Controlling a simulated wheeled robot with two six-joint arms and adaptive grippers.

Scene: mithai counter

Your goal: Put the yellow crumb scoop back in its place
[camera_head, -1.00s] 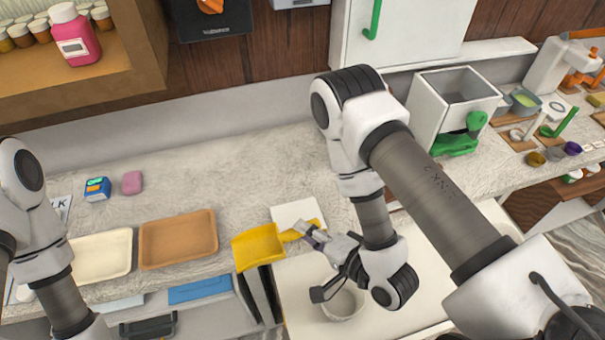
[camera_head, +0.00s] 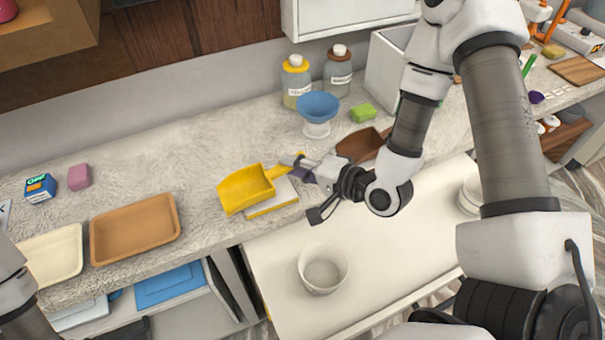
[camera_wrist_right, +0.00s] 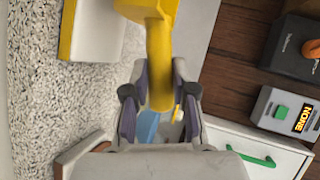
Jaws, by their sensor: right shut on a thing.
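The yellow crumb scoop (camera_head: 246,188) is in the head view, left of my right gripper. My right gripper (camera_head: 297,165) is shut on the scoop's handle. In the right wrist view the yellow handle (camera_wrist_right: 159,60) runs between the two fingers of my right gripper (camera_wrist_right: 158,100). The scoop's pan shows over a small white and yellow block (camera_head: 272,203) on the counter; I cannot tell whether they touch. Of my left arm only a part shows at the lower left edge of the head view, and its gripper is out of view.
A brown tray (camera_head: 134,230) and a cream tray (camera_head: 52,256) lie on the counter at left. A white bowl (camera_head: 323,268) sits in front.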

